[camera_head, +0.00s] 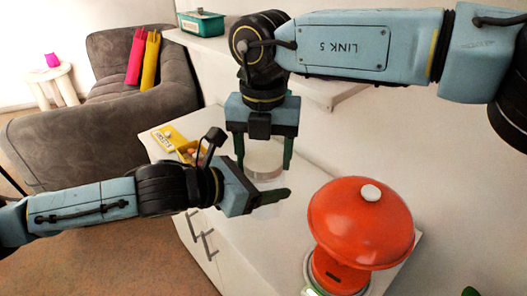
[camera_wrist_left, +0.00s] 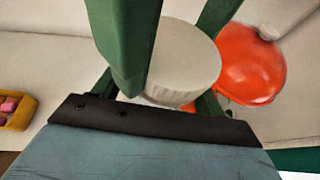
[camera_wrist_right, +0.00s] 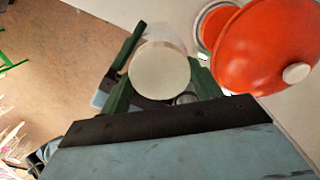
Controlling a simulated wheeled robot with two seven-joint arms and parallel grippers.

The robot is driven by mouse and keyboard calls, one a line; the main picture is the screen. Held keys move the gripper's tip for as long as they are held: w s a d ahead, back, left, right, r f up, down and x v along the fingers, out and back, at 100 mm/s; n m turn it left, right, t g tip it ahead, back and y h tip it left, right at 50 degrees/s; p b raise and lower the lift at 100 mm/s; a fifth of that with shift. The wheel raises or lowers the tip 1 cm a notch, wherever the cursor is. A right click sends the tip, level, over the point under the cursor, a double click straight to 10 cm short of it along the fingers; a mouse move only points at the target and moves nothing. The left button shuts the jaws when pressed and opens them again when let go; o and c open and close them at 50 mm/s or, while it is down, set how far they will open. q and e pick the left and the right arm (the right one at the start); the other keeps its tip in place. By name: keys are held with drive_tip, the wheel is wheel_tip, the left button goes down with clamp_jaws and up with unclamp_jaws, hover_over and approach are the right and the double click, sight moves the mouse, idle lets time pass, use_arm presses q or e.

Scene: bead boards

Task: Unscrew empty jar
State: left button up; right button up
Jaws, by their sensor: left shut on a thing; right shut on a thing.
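A pale, see-through jar (camera_head: 268,211) stands upright over the white table, with a round whitish lid (camera_head: 262,154) at its top. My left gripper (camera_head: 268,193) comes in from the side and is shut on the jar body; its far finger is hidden. My right gripper (camera_head: 263,166) points down from above and is shut on the lid, one finger on each side. The lid's flat top shows between the fingers in the right wrist view (camera_wrist_right: 160,72), and the lid's side shows in the left wrist view (camera_wrist_left: 186,58). Whether any contents lie inside cannot be seen.
A large red-orange domed object (camera_head: 358,225) with a pale knob stands close to the right of the jar. A yellow tray (camera_head: 172,141) with small pieces lies behind my left gripper. A teal box (camera_head: 201,23) sits on the back shelf. A grey sofa (camera_head: 110,90) stands far left.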

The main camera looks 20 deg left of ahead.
drive_tip(key=o, duration=1.1)
drive_tip(key=shift+a, duration=0.1)
drive_tip(key=shift+s, duration=0.1)
drive_tip(key=shift+r, duration=2.4)
drive_tip(key=shift+c, duration=0.5)
wheel_tip(320, 180, up, 2)
drive_tip(key=m, duration=0.2)
drive_tip(key=shift+r+m, duration=0.2)
drive_tip(key=shift+m, duration=0.1)
drive_tip(key=shift+r, duration=0.2)
drive_tip(key=shift+f+m, duration=0.15)
drive_tip(key=shift+m, duration=0.25)
wheel_tip(320, 180, down, 7)
drive_tip(key=shift+f, duration=0.15)
